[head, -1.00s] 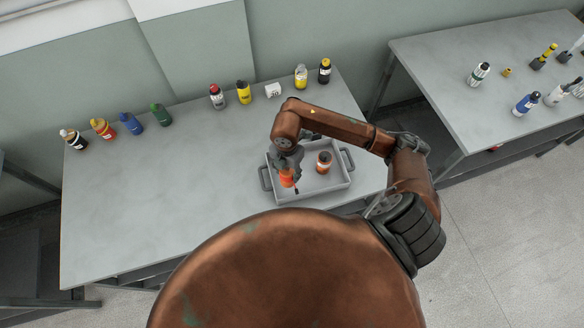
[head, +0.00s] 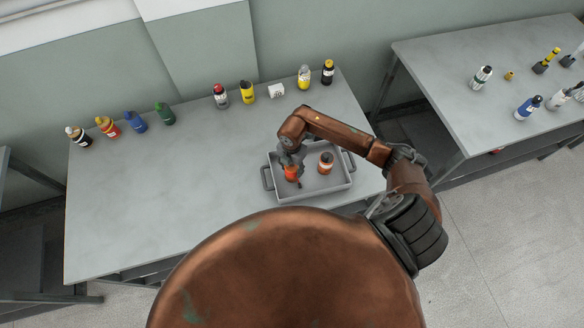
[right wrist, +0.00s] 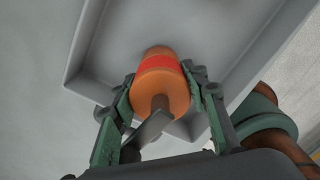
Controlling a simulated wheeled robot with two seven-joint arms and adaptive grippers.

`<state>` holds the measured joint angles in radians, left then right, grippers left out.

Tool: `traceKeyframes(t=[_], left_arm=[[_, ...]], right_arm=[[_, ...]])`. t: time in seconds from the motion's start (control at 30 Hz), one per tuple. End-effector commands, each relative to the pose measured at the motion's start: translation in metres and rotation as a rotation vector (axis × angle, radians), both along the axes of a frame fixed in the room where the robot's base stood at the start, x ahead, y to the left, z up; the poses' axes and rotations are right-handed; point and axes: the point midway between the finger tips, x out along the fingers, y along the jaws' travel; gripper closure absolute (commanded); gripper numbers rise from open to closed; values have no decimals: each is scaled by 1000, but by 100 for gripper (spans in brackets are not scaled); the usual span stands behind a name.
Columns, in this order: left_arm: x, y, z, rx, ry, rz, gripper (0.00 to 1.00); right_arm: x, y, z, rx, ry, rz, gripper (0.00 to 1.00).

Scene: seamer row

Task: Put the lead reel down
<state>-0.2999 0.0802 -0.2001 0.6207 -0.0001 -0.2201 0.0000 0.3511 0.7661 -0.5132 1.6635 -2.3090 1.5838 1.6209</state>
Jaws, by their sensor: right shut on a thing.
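The lead reel (head: 291,173) is an orange, roughly cylindrical thing with a red band. My right gripper (head: 291,167) is shut on it, inside the outline of the grey tray (head: 325,186), in the left part. In the right wrist view, the reel (right wrist: 160,75) sits between the two green fingers of the right gripper (right wrist: 162,92), with a dark stem at its near end. I cannot tell whether the reel touches the tray floor. My left gripper is not in view.
Another table (head: 440,75) stands at the right.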

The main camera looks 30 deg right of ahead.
Motion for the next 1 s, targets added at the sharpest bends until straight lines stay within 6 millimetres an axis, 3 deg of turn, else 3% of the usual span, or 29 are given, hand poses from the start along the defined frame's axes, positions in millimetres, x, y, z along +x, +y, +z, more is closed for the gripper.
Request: traceKeyframes(t=[0.17,0.2,0.43,0.77,1.0], left_arm=[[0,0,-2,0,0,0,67],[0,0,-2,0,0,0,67],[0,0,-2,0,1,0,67],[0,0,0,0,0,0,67],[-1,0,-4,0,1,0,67]], right_arm=[[0,0,-3,0,0,0,88],[0,0,-3,0,0,0,58],[0,0,-2,0,0,0,42],[0,0,1,0,0,-1,42],[2,-1,35,-2,-5,2,42]])
